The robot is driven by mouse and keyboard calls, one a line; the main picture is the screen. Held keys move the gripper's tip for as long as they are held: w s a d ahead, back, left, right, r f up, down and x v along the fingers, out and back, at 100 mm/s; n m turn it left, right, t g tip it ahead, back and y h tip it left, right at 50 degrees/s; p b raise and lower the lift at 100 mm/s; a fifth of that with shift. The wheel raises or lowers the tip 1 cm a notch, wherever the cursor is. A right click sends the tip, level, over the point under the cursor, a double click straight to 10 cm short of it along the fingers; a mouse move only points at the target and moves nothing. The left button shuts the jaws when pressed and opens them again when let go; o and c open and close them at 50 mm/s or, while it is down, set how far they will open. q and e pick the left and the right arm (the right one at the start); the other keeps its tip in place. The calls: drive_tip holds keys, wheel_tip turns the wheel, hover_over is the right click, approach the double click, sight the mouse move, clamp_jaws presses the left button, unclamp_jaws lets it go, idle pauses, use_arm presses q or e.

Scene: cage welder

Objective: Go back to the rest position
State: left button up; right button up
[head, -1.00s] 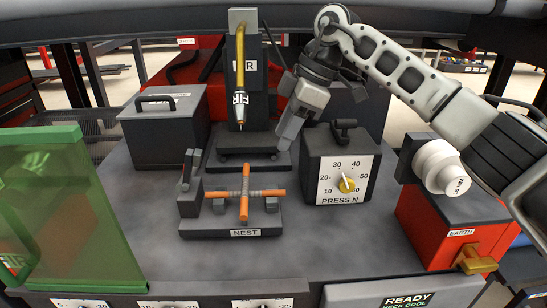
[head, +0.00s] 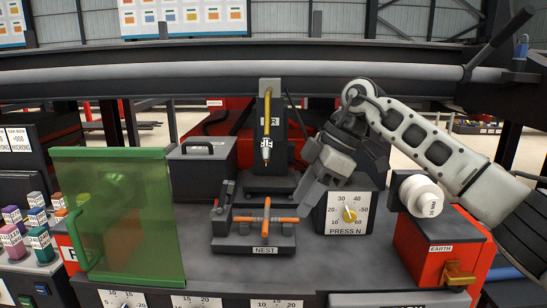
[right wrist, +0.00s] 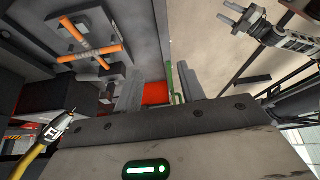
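My right gripper (head: 306,198) points down and left over the bench, between the torch stand and the PRESS N box. In the right wrist view its two fingers (right wrist: 155,85) stand apart with nothing between them, so it is open. The nest (head: 252,246) holds crossed orange rods (head: 267,217), to the left of the gripper and apart from it. My left gripper is outside the head view. In the right wrist view it appears at the top right (right wrist: 232,17), small, its two prongs apart and empty.
The yellow-hosed torch (head: 266,140) hangs behind the nest. The PRESS N box (head: 366,200) stands close right of the gripper. The red EARTH box (head: 430,262) lies under my right forearm. A green screen (head: 125,210) stands at left, a dark lidded box (head: 200,172) behind it.

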drive_tip(key=s+a+f+n+t+y, duration=0.1)
drive_tip(key=s+a+f+y, duration=0.3)
drive_tip(key=a+y, duration=0.3)
drive_tip(key=s+a+f+n+t+y, duration=0.1)
drive_tip(key=s+a+f+y, duration=0.25)
drive_tip(key=a+y, duration=0.35)
drive_tip(key=s+d+f+m+t+h, duration=0.3)
drive_tip(key=d+f+m+t+h, duration=1)
drive_tip(key=d+f+m, duration=0.35)
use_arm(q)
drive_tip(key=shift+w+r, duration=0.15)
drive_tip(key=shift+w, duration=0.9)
use_arm(e)
drive_tip(key=s+d+f+m+g+h, duration=0.1)
drive_tip(key=s+d+f+g+h, duration=0.2)
drive_tip(key=s+f, duration=0.9)
drive_tip(key=s+d+g, duration=0.1)
drive_tip(key=s+d, duration=0.1)
drive_tip(key=d, duration=0.1)
drive_tip(key=shift+f+g+h, duration=0.3)
drive_tip(key=shift+g, duration=0.1)
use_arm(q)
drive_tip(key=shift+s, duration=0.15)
use_arm(e)
drive_tip(key=shift+s+d, duration=0.1)
